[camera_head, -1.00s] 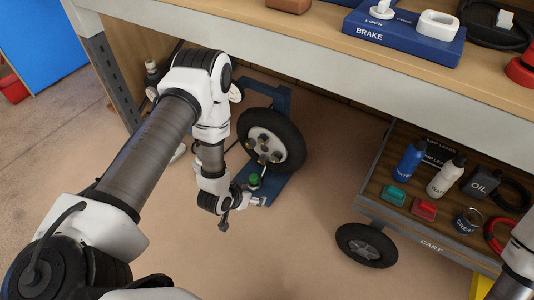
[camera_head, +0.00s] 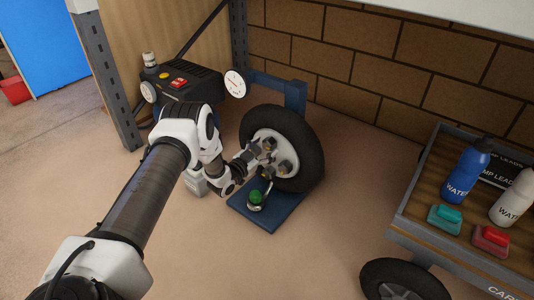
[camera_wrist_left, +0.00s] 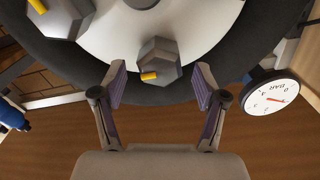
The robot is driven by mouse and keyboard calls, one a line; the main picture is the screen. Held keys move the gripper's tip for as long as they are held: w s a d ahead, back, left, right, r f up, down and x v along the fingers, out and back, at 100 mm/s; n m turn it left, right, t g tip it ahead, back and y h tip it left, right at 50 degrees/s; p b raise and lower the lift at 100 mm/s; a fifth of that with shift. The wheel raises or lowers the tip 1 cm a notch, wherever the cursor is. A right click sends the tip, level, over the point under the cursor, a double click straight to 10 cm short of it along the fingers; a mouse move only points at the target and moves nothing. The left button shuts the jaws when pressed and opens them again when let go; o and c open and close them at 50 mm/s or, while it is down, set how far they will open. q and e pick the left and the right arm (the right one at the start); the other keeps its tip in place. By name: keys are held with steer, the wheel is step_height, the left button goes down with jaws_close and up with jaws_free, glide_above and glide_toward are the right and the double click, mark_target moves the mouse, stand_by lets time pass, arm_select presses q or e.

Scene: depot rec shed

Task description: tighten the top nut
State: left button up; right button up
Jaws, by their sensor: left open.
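The wheel (camera_head: 312,157) has a black tyre and a pale hub, and stands upright on a blue stand (camera_head: 296,95). Several grey nuts, one of them (camera_head: 285,168) clear of my arm, sit on the hub. My left gripper (camera_head: 258,150) is at the hub's upper left and hides part of it. In the left wrist view, my open fingers (camera_wrist_left: 160,88) point at a hex nut (camera_wrist_left: 158,58) with a yellow mark. The nut lies just beyond and between the tips, with no visible contact. Another yellow-marked nut (camera_wrist_left: 60,18) is at upper left. My right gripper is out of view.
A dark compressor (camera_head: 185,84) stands behind my left arm, with a round gauge (camera_head: 235,83) close to the wheel. A green-topped item (camera_head: 255,197) is on the stand's base. A cart (camera_head: 450,245) with bottles is at right. Floor between is clear.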

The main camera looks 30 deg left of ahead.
arm_select(q)
steer(key=shift+w+f, duration=0.15)
steer(key=shift+w, duration=0.6)
steer(key=c, duration=1.1)
steer(key=shift+d, duration=0.1)
steer(key=shift+c, duration=0.2)
